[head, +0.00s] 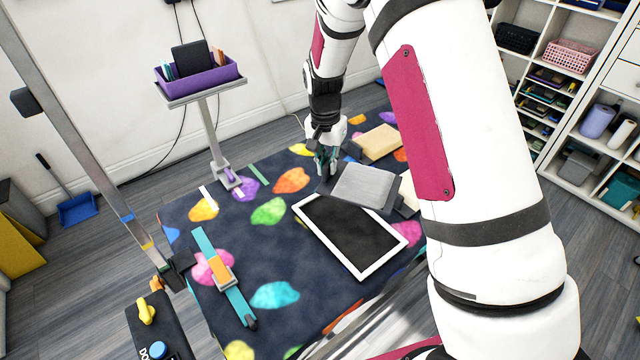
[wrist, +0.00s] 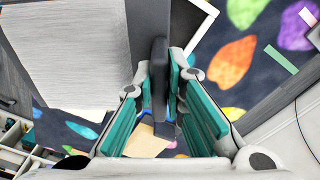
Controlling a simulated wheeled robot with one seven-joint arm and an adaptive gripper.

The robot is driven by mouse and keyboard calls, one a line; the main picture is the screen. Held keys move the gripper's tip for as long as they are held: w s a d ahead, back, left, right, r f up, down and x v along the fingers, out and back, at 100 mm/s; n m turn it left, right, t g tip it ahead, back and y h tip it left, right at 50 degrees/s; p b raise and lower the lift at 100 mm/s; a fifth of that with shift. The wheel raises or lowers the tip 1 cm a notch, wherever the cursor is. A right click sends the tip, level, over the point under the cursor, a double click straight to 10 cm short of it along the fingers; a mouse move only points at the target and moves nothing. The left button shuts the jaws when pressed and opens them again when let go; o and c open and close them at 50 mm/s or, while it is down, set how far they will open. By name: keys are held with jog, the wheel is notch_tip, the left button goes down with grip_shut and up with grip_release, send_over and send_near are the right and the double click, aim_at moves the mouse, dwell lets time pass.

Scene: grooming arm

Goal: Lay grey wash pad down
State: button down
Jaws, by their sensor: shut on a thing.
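The grey wash pad (head: 366,187) is a flat square pad on a darker backing. In the head view it is held above the patterned table top, at the far right corner of a white-framed dark tray (head: 350,236). My gripper (head: 327,160) is at its left edge. In the wrist view the pad (wrist: 68,50) fills the upper left. There my gripper (wrist: 163,95) has its teal-lined fingers on either side of a dark upright tab beside the pad. The table surface right under the pad is hidden.
A tan block (head: 378,142) lies behind the pad. A teal strap with an orange piece (head: 219,268) lies at the left of the patterned table top (head: 262,240). A post with a purple caddy (head: 200,80) stands behind. My arm covers the right side.

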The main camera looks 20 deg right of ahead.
notch_tip(320, 180, down, 8)
jog(key=w+m+b, duration=0.1)
jog(key=m+b, duration=0.4)
jog(key=b, duration=0.2)
jog(key=shift+w+d+r+m+b, duration=0.2)
jog(key=shift+d+r+m+b, duration=0.1)
jog(key=shift+m, duration=0.1)
jog(key=shift+s+a+p, duration=0.1)
jog(key=shift+a+p, duration=0.15)
jog(key=shift+p, duration=0.05)
jog(key=shift+f+b, duration=1.3)
jog(key=shift+f, duration=1.45)
jog(key=shift+f, duration=0.25)
jog(key=c, duration=1.6)
grip_release()
jog(key=shift+o, duration=0.2)
